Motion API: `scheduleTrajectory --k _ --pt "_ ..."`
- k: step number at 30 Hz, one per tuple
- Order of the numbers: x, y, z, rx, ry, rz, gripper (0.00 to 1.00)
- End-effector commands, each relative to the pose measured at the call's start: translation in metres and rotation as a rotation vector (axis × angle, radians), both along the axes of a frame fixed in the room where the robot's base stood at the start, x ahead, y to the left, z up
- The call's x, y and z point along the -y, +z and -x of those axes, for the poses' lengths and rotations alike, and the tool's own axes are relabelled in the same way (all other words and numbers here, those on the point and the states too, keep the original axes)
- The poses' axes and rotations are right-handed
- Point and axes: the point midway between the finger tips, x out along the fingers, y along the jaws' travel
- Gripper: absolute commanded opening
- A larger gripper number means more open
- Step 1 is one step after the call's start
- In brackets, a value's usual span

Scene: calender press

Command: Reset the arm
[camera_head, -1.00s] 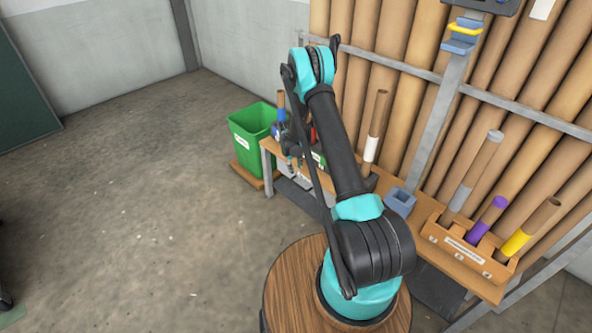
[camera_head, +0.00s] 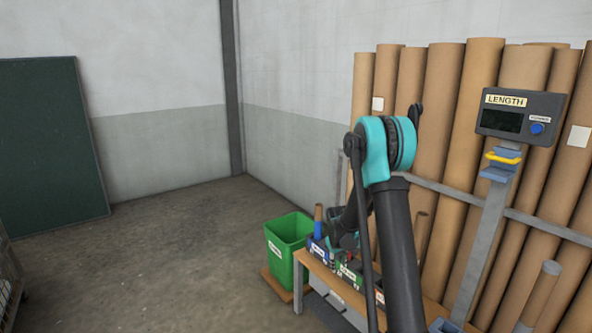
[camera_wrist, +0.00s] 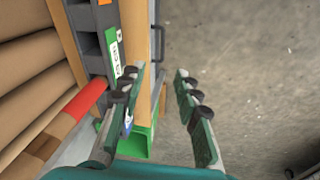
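My arm (camera_head: 398,250) is raised at the right of the head view, with its teal elbow (camera_head: 376,150) high and bent. Its far end reaches down toward the low bench, partly hidden behind the arm's own links. In the wrist view my gripper (camera_wrist: 160,74) has its two green fingers apart, with bare floor and a bench edge showing between and beyond them. I see nothing held between the fingers.
In the wrist view a red-banded tube (camera_wrist: 85,102) and a dark holder (camera_wrist: 90,45) lie left of the fingers. A green bin (camera_head: 290,250) stands by the wooden bench (camera_head: 318,272). Tall brown rolls (camera_head: 445,110) and a LENGTH display (camera_head: 520,116) are at right.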

Motion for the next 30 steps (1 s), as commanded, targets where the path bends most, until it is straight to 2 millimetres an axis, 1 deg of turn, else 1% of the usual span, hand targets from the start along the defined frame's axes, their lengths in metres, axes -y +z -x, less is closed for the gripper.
scheduleTrajectory --k 1,6,11,15,18,22,26,30 --pt "0.002 0.015 0.013 0.008 -0.016 -0.008 0.33" --pt "0.008 0.056 0.054 0.038 -0.074 -0.035 0.33" --pt "0.013 0.087 0.097 0.065 -0.128 -0.062 0.33" --pt "0.016 0.108 0.136 0.089 -0.175 -0.087 0.33" --pt "0.018 0.119 0.166 0.105 -0.21 -0.105 0.33" --pt "0.02 0.128 0.205 0.127 -0.254 -0.128 0.33" --pt "0.022 0.132 0.244 0.147 -0.298 -0.152 0.33" --pt "0.022 0.13 0.285 0.168 -0.345 -0.178 0.33"
